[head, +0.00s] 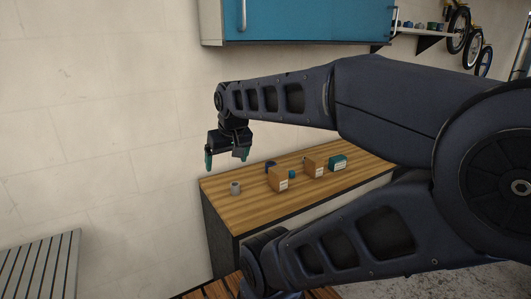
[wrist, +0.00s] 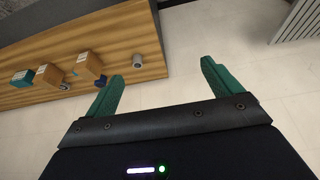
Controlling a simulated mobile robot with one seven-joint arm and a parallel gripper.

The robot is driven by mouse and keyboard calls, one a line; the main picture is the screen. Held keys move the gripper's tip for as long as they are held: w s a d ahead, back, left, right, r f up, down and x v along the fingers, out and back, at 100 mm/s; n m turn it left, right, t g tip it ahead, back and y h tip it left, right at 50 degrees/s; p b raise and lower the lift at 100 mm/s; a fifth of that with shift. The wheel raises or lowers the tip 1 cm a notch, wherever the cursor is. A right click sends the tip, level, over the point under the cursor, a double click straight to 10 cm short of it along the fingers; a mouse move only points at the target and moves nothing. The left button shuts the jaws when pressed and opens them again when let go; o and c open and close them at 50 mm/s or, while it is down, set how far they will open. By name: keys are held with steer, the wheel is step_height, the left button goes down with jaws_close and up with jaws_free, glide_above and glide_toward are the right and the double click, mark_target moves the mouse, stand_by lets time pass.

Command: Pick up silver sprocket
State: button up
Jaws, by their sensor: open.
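A small grey, round, upright piece with a dark centre (head: 235,187), which looks like the silver sprocket, stands on the wooden workbench (head: 222,204) near its left end. It also shows in the wrist view (wrist: 138,60) near the bench's edge, with clear wood around it. My gripper (head: 225,161) has green fingers spread apart with nothing between them. It hangs above the bench's left end, higher than the grey piece and apart from it. Fine teeth cannot be made out.
To the right on the bench stand two cardboard boxes (head: 278,180) (head: 313,167), a teal box (head: 337,163), a dark blue item (head: 270,166) and a small teal item (head: 292,174). A blue cabinet (head: 305,20) hangs above. A slatted grey surface (head: 40,265) is at lower left.

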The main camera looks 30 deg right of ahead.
steer(key=w+d+f+m+g+h, duration=0.15)
steer(key=w+d+m, duration=0.65)
steer(key=w+d, duration=1.55)
steer(key=w+d+f+m+h, duration=0.15)
steer(key=w+d+f, duration=0.25)
steer(key=d, duration=0.4)
steer(key=w+d+f+m, duration=0.2)
steer(key=w+d+f, duration=0.15)
steer(key=d, duration=0.45)
steer(key=d+f+m, duration=0.1)
steer(key=d+f, duration=0.4)
steer(key=d, duration=0.1)
steer(key=d+f+m+g, duration=0.1)
steer(key=d+f, duration=0.4)
steer(key=d, duration=0.1)
steer(key=d+f+m+g+h, duration=0.1)
steer(key=d+f, duration=0.4)
steer(key=d, duration=0.1)
steer(key=shift+w+d+f, duration=0.15)
steer(key=shift+w+d, duration=0.15)
steer(key=shift+w, duration=0.05)
steer(key=shift+s+d+x, duration=0.1)
steer(key=shift+d+x, duration=0.05)
steer(key=shift+x, duration=1.2)
steer(key=shift+s+d+x, duration=0.15)
steer(key=shift+x, duration=1.15)
steer(key=c, duration=1.3)
